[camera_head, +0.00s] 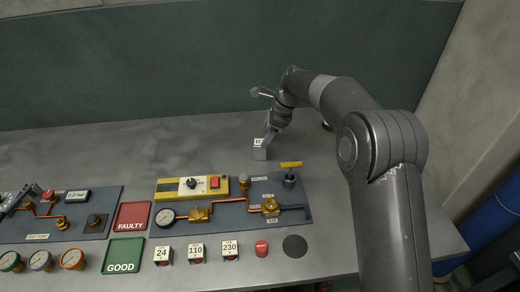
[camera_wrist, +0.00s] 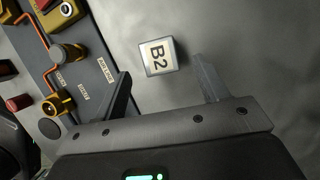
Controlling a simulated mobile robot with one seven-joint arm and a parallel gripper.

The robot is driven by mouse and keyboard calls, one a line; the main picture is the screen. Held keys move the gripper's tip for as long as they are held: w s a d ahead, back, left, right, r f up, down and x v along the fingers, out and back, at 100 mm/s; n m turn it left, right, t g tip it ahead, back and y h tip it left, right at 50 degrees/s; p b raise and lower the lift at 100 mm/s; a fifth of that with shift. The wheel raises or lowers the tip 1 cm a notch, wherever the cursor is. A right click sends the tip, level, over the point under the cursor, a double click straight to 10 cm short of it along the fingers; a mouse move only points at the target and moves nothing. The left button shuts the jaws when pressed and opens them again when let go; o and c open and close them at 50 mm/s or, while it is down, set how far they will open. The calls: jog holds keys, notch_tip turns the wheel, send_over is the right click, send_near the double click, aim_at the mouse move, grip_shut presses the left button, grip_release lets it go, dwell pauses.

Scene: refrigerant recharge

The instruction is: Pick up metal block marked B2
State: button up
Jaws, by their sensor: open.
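The metal block marked B2 (camera_wrist: 159,57) stands on the grey table, its white label facing up in the wrist view. In the head view the small grey block (camera_head: 260,150) shows behind the right part of the pipe panel, its label too small to read for certain. My gripper (camera_wrist: 160,85) is open in the wrist view, with one finger on each side below the block in the picture. The block lies just beyond the fingertips, roughly centred between them, and does not appear to be touched. In the head view my gripper (camera_head: 270,133) is close by the block and partly hidden by my arm.
Red FAULTY (camera_head: 132,216) and green GOOD (camera_head: 123,256) trays stand left. The table behind the panel is mostly clear.

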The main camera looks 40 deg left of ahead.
aim_at(258, 149)
jog(key=x, duration=0.8)
jog(key=shift+w+d+f, duration=0.1)
jog(key=shift+f, duration=0.1)
jog(key=shift+c, duration=0.5)
grip_shut()
jog(key=shift+r, duration=0.1)
